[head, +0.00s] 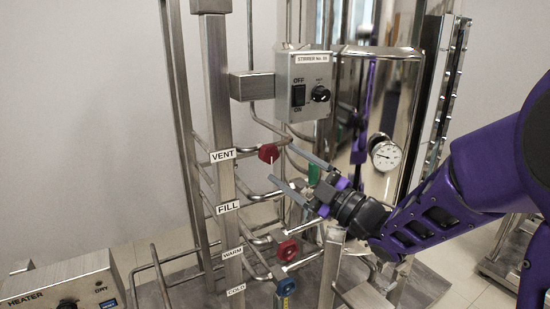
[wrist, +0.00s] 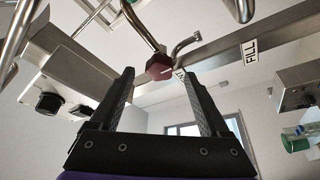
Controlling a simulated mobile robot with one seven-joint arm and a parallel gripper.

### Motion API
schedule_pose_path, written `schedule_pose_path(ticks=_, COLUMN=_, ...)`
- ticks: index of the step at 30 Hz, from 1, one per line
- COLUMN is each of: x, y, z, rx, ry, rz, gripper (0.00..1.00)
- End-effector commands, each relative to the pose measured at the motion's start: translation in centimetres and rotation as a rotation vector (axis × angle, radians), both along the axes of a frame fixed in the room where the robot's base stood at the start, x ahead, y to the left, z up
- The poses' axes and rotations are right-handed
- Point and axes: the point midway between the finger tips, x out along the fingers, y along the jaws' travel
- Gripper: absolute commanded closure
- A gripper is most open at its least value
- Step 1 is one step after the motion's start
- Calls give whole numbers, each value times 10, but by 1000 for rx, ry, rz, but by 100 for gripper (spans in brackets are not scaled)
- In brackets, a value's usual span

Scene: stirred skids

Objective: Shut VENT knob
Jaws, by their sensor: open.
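The red VENT knob (head: 268,153) sits on a thin pipe to the right of the VENT label (head: 222,155) in the head view. A pale line shows on the knob. In the wrist view the knob (wrist: 159,67) appears between the fingertips, near their ends. My gripper (head: 280,162) is open and empty. One finger is above right of the knob and the other below it; I cannot tell whether either touches it. In the wrist view the right finger partly hides the VENT label.
The stirrer box (head: 308,85) is above, and a round gauge (head: 385,154) is to the right. A green part (head: 314,174) is close behind the fingers. A red knob (head: 288,250) and a blue knob (head: 286,287) are below. The steel upright (head: 218,110) stands left.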

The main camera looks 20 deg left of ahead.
Motion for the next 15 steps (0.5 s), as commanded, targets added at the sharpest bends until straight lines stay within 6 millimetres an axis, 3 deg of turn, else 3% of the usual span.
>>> schedule_pose_path(ticks=6, x=-21, y=-51, z=-14, rx=0, ry=2, rz=-6, gripper=20)
schedule_pose_path(ticks=15, x=-43, y=-99, z=-26, rx=1, ry=-1, rz=-4, gripper=20)
